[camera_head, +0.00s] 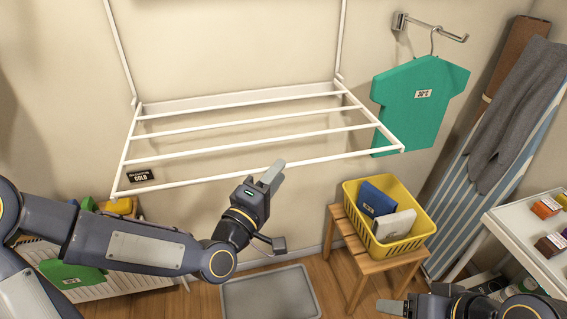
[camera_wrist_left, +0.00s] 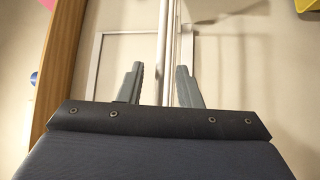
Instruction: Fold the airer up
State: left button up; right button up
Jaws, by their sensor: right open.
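The white airer (camera_head: 262,177) is folded down, standing out from the wall with several rails across its frame. Two thin white supports run up the wall from its back corners. A small black label (camera_head: 141,175) is at its front left. My left gripper (camera_head: 272,175) is just below the front rail, near its middle. In the left wrist view my left gripper (camera_wrist_left: 160,85) has its fingers apart, with a white rail (camera_wrist_left: 163,50) appearing between them; I cannot tell whether they touch it. My right gripper (camera_head: 390,306) is low at the bottom right, open, away from the airer.
A teal shirt (camera_head: 420,100) hangs from a wall hook close to the airer's right corner. A yellow basket (camera_head: 407,243) stands on a wooden stool (camera_head: 345,232). An ironing board (camera_head: 470,200) leans at the right beside a white shelf (camera_head: 530,235). A grey mat (camera_head: 270,294) lies on the floor.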

pick_arm(q)
jog(key=shift+p+x, duration=0.3)
jog(key=shift+x, duration=1.4)
jog(key=shift+c, duration=0.3)
grip_shut()
